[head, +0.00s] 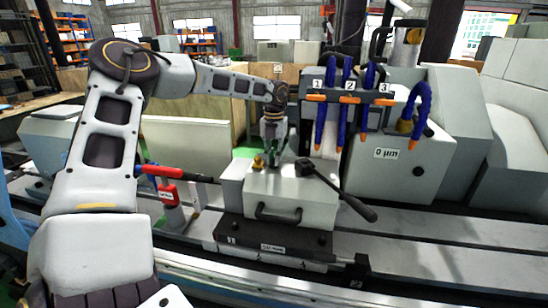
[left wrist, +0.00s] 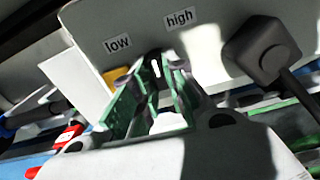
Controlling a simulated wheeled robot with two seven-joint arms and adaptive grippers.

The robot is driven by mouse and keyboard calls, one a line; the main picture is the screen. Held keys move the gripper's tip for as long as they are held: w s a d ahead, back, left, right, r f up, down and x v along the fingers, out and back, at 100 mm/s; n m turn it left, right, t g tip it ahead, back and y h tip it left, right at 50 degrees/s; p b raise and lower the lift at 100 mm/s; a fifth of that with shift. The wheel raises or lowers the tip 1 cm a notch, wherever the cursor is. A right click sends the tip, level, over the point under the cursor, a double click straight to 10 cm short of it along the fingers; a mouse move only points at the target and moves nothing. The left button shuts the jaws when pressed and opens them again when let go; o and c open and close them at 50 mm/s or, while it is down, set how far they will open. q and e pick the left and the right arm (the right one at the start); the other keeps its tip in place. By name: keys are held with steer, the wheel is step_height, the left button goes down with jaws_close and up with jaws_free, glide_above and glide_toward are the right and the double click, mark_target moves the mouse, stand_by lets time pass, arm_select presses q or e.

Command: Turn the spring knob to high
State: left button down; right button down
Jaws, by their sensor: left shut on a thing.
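The spring knob (left wrist: 156,68) is a dark knob with a white mark, on the top of a grey housing (head: 310,197). In the left wrist view it sits between the "low" label (left wrist: 117,43) and the "high" label (left wrist: 180,18). My left gripper (left wrist: 155,82), with green finger pads, reaches down from above and is shut on the knob, which is mostly hidden by the fingers. In the head view the left gripper (head: 272,152) stands over the housing's top and the knob cannot be made out. My right gripper is not in view.
A brass fitting (head: 258,162) stands just left of the gripper. A black lever (head: 340,192) on a dark hub lies to its right. Blue coolant hoses (head: 345,90) hang behind. A red-and-black handle (head: 175,173) projects at the left.

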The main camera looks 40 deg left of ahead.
arm_select(q)
steer(key=shift+m+b, duration=0.6)
steer(key=shift+m, duration=0.4)
steer(key=shift+m+b, duration=0.4)
steer(key=shift+m, duration=0.6)
steer(key=m, duration=0.2)
steer(key=shift+a+m, duration=0.1)
steer(key=shift+m, duration=0.3)
steer(key=shift+m+b, duration=0.4)
steer(key=shift+m, duration=0.9)
steer(key=c, duration=1.4)
jaws_free()
steer(key=shift+c, duration=0.2)
steer(key=shift+r, duration=0.15)
